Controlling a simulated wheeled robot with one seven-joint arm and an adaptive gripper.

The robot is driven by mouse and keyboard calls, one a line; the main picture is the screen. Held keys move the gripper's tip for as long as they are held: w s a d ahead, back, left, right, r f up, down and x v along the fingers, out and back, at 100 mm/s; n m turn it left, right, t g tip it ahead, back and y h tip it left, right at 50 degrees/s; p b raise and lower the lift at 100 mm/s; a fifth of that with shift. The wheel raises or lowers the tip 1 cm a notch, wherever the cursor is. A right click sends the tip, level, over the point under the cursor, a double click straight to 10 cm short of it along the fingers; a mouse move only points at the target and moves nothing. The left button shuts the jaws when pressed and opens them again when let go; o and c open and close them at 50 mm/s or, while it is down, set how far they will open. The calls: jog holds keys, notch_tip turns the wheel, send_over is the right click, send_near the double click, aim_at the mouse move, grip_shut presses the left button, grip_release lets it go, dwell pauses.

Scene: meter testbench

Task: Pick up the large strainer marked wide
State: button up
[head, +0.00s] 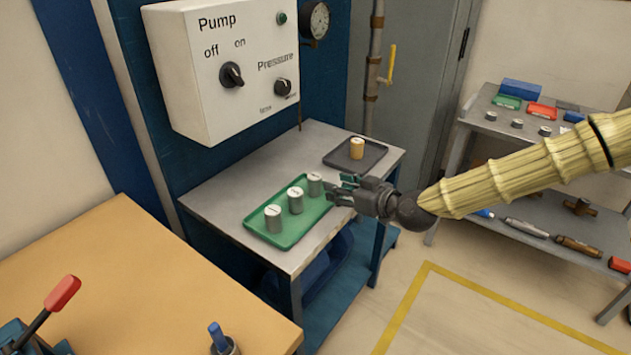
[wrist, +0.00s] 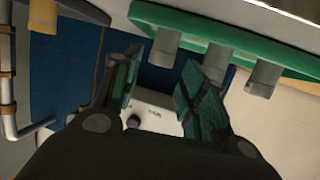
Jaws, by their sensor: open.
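Several pale-topped cylinders are in view, and their labels are too small to read, so I cannot tell which is marked wide. Three grey cylinders stand in a row on a green tray (head: 257,238): near (head: 273,220), middle (head: 295,202) and far (head: 314,185). A yellowish cylinder (head: 357,148) stands on a dark tray (head: 372,161) behind. My gripper (head: 341,189) is open and empty, just right of the far grey cylinder. In the wrist view, upside down, the far grey cylinder (wrist: 165,48) appears beyond and between the open fingers (wrist: 162,66).
The trays sit on a grey metal table (head: 215,199). A white pump box (head: 225,75) hangs on the wall above it. A wooden bench (head: 110,270) is at front left, with a red-handled lever (head: 62,294). A grey shelf (head: 480,110) with parts stands at right.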

aim_at(320, 182)
jog(key=x, duration=0.4)
jog(key=shift+w+a+f, duration=0.15)
jog(key=shift+a+f, duration=0.05)
jog(key=shift+a, duration=0.2)
jog(key=shift+r, duration=0.15)
jog(key=shift+w+a, duration=0.1)
jog(key=shift+a, duration=0.15)
jog(key=shift+p+x, duration=0.5)
jog(key=shift+x, duration=1.8)
jog(key=c, duration=0.7)
